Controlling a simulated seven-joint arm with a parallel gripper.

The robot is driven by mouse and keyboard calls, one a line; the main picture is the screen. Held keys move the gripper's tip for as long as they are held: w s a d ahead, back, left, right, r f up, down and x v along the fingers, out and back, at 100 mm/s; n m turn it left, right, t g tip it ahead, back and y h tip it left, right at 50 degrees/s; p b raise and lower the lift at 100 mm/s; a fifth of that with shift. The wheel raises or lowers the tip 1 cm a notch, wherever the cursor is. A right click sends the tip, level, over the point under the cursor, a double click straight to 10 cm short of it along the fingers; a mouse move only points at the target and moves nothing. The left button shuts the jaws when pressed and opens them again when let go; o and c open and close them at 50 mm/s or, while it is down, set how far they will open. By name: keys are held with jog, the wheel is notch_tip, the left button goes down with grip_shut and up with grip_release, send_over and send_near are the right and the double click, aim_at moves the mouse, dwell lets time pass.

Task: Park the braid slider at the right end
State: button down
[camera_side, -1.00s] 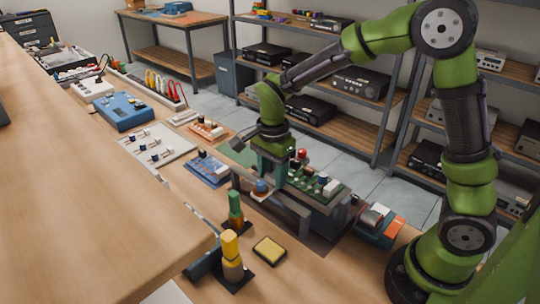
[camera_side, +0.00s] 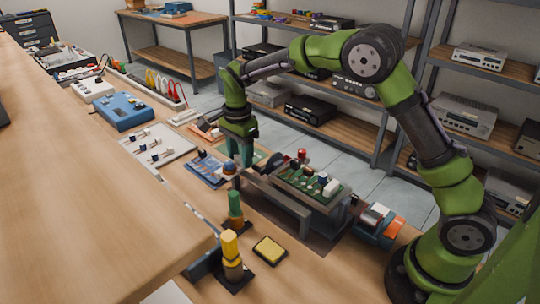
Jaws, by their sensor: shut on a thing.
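The braid slider, a small knob with a blue top and an orange-brown lower part (camera_side: 230,168), is at the far, upper-left end of a grey rail (camera_side: 282,205). The rail runs along the near side of a board fixture. My gripper (camera_side: 238,160) points down with its teal fingers at the slider and is shut on it. The fingers partly hide the slider and that end of the rail, so the exact contact is hard to see.
A green circuit board (camera_side: 310,185) with a red knob sits in the fixture behind the rail. A green post (camera_side: 235,206), a yellow post (camera_side: 231,248) and a yellow sponge tray (camera_side: 270,250) stand nearer. A blue board (camera_side: 208,170) lies just beyond the rail's far end.

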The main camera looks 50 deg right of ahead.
aim_at(239, 156)
jog(key=shift+w, duration=0.4)
jog(key=c, duration=0.5)
grip_release()
notch_tip(239, 156, up, 17)
jog(key=shift+s, duration=0.1)
